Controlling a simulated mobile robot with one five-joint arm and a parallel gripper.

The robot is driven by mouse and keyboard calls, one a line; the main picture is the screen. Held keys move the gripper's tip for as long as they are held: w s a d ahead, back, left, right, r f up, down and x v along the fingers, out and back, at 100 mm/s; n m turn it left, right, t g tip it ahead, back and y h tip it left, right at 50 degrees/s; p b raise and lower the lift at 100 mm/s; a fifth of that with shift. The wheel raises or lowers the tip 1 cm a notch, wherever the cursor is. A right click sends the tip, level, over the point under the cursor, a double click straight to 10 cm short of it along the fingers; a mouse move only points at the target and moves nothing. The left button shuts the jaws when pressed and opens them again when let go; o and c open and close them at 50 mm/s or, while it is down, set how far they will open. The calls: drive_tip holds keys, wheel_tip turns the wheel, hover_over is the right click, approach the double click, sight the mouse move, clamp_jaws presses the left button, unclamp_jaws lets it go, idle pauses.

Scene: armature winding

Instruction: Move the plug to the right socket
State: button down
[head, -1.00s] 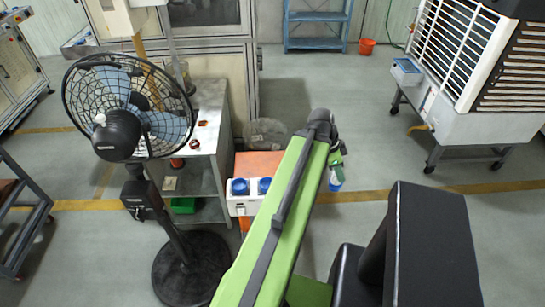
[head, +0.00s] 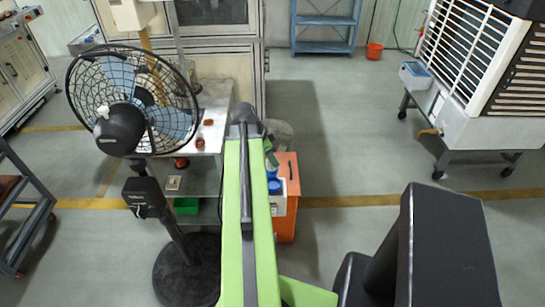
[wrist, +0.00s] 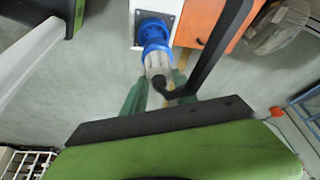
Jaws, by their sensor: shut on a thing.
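The plug (wrist: 156,64), with a grey body and a blue front, is held between the green fingers of my gripper (wrist: 162,77) in the wrist view. Its blue front points at a blue socket (wrist: 155,20) on the white socket box (wrist: 139,6). Plug and socket overlap in this view, so I cannot tell whether they touch. In the head view the white box (head: 279,206) shows just right of my arm, with blue parts above it that I cannot separate. My gripper (head: 270,153) is partly hidden there, and my arm hides the box's left part.
A black cable (wrist: 220,45) crosses the wrist view beside the plug. A pedestal fan (head: 130,105) and a grey bench (head: 205,180) stand left of my arm. Open floor (head: 350,150) lies to the right.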

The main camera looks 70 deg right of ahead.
sight(268, 161)
drive_tip(key=shift+s+f+b, duration=0.1)
drive_tip(key=shift+f+b, duration=2.75)
drive_tip(key=shift+f, duration=0.05)
drive_tip(key=shift+s, duration=0.15)
drive_tip(key=shift+f+b, duration=0.6)
drive_tip(key=c, duration=1.3)
unclamp_jaws()
drive_tip(key=shift+o, duration=0.2)
drive_tip(key=p+v, duration=0.3)
drive_tip(key=shift+s+r, duration=0.15)
drive_tip(key=shift+r, duration=0.1)
drive_tip(key=p+v, duration=0.7)
drive_tip(key=shift+a+r, duration=0.15)
drive_tip(key=shift+r, duration=0.15)
